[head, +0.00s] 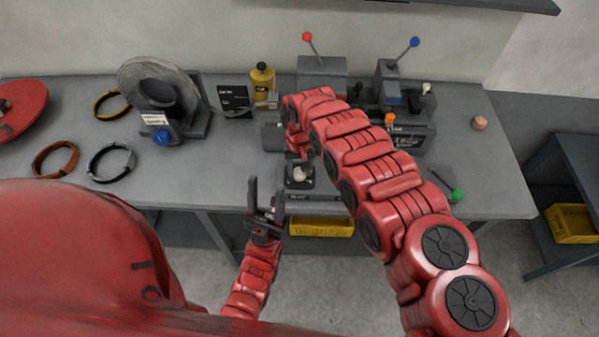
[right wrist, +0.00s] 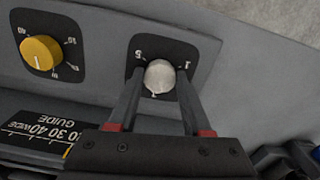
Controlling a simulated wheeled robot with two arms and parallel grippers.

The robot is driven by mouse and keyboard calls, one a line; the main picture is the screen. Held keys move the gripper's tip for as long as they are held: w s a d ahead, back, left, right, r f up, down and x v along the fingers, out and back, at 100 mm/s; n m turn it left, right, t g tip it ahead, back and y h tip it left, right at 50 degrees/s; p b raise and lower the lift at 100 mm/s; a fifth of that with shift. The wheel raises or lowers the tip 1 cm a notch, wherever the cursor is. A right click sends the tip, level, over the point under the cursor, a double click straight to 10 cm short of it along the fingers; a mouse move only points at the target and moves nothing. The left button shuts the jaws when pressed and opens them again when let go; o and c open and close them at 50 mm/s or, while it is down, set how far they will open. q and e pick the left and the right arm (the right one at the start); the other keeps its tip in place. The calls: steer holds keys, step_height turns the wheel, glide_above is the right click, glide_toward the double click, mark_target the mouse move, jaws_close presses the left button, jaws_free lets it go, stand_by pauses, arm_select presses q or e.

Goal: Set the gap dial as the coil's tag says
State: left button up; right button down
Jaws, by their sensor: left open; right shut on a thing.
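The grey coil (head: 160,72) stands upright in a holder at the back left of the bench. Its white tag (head: 155,118) hangs at the front, too small to read. In the right wrist view, a silver dial knob (right wrist: 160,75) sits on a black plate marked 5 at left and 1 at right; a small mark shows below it. My right gripper (right wrist: 156,84) is shut on this knob, one finger on each side. In the head view the knob (head: 299,174) shows below my right arm. My left gripper (head: 265,196) is open and empty before the bench's front edge.
A yellow knob (right wrist: 40,53) on its own numbered plate is left of the silver one, above a guide scale (right wrist: 45,130). Strap rings (head: 110,163) lie front left. A yellow bottle (head: 262,77) and levers with red and blue balls stand behind.

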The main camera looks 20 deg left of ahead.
mark_target(300, 172)
steer(key=n+b, duration=0.1)
steer(key=n, duration=0.1)
steer(key=n+b, duration=0.2)
steer(key=shift+w+d+f, duration=0.1)
steer(key=shift+f, duration=0.1)
steer(key=shift+r+n+b, duration=0.1)
steer(key=shift+n+b, duration=0.7)
steer(key=shift+n, duration=0.4)
steer(key=shift+c, duration=1.7)
jaws_free()
steer(key=shift+r, duration=0.1)
step_height(300, 172, up, 17)
steer(key=b, duration=0.4)
steer(key=shift+r+b, duration=0.2)
steer(key=shift+b, duration=0.15)
